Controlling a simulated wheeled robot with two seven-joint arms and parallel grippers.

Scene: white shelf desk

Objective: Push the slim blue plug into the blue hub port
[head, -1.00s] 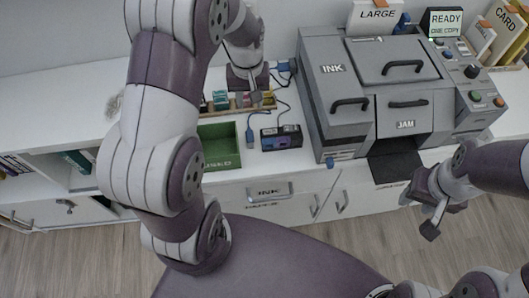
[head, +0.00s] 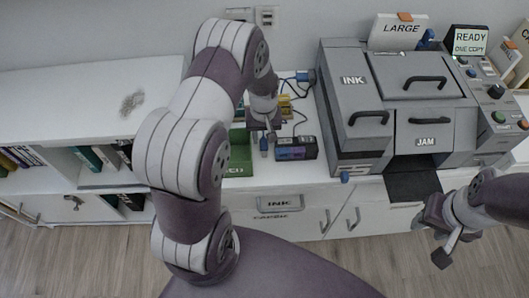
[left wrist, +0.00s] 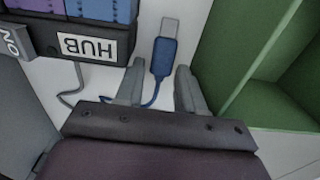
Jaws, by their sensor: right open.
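The slim blue plug (left wrist: 164,57) with a pale metal tip lies on the white desk, its blue cable running back under my left gripper. In the head view the plug (head: 263,145) shows just in front of the left gripper (head: 264,136). In the left wrist view my left gripper (left wrist: 160,76) is open, its fingers apart on either side of the plug's cable end. The dark hub (head: 296,149) is right of the plug; its label and blue and purple blocks show in the left wrist view (left wrist: 60,35). My right gripper (head: 440,243) is open and empty, far right.
A green bin (head: 238,158) stands just left of the plug. A grey printer (head: 400,110) with handles stands right of the hub, its dark output tray (head: 414,185) jutting forward. Thin cables (head: 292,100) lie behind.

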